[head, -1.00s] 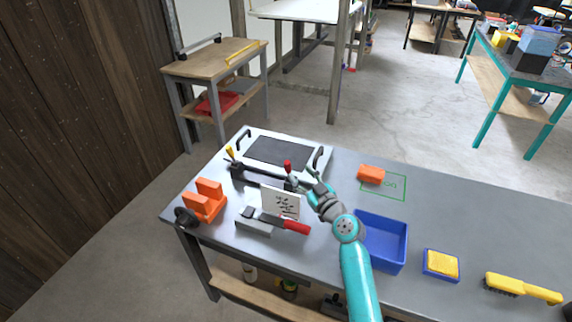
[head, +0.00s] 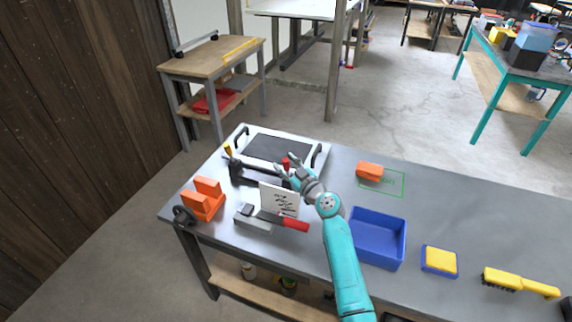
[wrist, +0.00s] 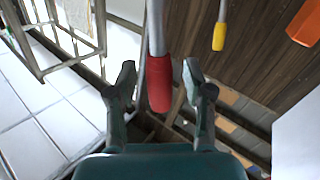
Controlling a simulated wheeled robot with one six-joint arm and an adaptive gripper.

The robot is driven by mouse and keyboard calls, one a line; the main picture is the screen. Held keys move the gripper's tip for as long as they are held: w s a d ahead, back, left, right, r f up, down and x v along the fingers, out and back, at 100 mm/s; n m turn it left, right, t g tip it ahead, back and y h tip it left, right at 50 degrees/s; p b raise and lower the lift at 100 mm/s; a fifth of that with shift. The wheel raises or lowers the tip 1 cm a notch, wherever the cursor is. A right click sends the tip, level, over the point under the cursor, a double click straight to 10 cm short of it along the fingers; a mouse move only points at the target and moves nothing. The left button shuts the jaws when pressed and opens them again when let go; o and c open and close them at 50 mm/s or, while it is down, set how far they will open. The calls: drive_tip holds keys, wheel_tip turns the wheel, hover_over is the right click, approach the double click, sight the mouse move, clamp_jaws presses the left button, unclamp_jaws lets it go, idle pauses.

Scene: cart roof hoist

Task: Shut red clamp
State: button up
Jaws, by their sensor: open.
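The red clamp handle (wrist: 160,86) stands up on its metal bar between the two open fingers of my gripper (wrist: 158,85) in the wrist view. A gap shows beside the right finger; I cannot tell whether the left finger touches it. In the head view the red clamp handle (head: 286,162) is at the right end of the dark clamp bar, at the tray's near side, partly hidden by my gripper (head: 284,170). A yellow-tipped handle (head: 228,150) stands upright at the bar's left end, and also shows in the wrist view (wrist: 219,37).
A white card with black marks (head: 279,199) stands just in front of the clamp. A vise-like tool with a red grip (head: 294,224), an orange block holder (head: 203,199) and a blue bin (head: 377,238) are near. An orange block (head: 369,171) lies behind the bin.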

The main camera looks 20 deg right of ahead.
clamp_jaws()
